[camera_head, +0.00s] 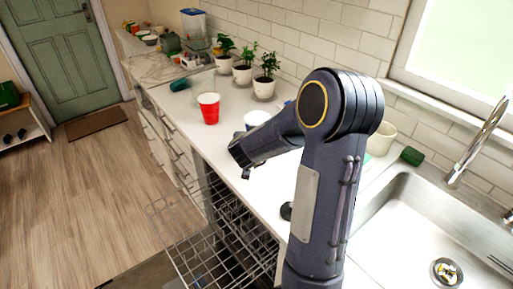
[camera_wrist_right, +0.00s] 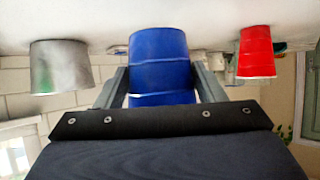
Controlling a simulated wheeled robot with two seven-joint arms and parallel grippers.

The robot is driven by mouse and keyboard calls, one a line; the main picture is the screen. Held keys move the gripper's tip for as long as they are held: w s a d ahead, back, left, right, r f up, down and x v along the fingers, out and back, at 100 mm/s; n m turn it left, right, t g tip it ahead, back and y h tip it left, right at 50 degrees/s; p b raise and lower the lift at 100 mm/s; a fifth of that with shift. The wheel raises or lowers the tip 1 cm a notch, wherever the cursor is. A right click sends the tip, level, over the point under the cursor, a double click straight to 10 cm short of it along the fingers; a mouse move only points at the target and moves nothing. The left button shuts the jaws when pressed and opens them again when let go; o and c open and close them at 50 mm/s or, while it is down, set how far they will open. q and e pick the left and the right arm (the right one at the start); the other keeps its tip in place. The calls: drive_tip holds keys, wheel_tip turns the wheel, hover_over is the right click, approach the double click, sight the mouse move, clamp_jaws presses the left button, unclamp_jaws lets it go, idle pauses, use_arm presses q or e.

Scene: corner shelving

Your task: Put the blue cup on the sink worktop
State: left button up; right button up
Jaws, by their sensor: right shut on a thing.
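The blue cup (camera_wrist_right: 160,50) stands between the two fingers of my right gripper (camera_wrist_right: 163,78) in the right wrist view, which is upside down. The gripper is shut on it. The cup's base looks close to the white worktop, but I cannot tell whether it touches. The white sink worktop (camera_head: 262,187) runs along the wall beside the sink (camera_head: 398,213). My left gripper is in neither view.
Potted plants (camera_head: 264,87) line the wall. A beige mug (camera_head: 382,138) and green sponge (camera_head: 412,156) lie behind the sink. A wire dishwasher rack (camera_head: 215,240) juts out below.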

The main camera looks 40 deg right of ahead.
drive_tip(key=shift+w+d+f, duration=0.1)
drive_tip(key=shift+d+f, duration=0.05)
drive_tip(key=shift+f, duration=0.15)
drive_tip(key=shift+w+d+f+b, duration=0.15)
drive_tip(key=shift+f+b, duration=0.15)
drive_tip(key=shift+f, duration=0.65)
drive_tip(key=shift+w+d+f+b, duration=0.1)
drive_tip(key=shift+f+b, duration=0.15)
drive_tip(key=shift+f, duration=0.65)
drive_tip(key=shift+f, duration=0.15)
drive_tip(key=o, duration=1)
drive_tip(key=shift+o, duration=0.2)
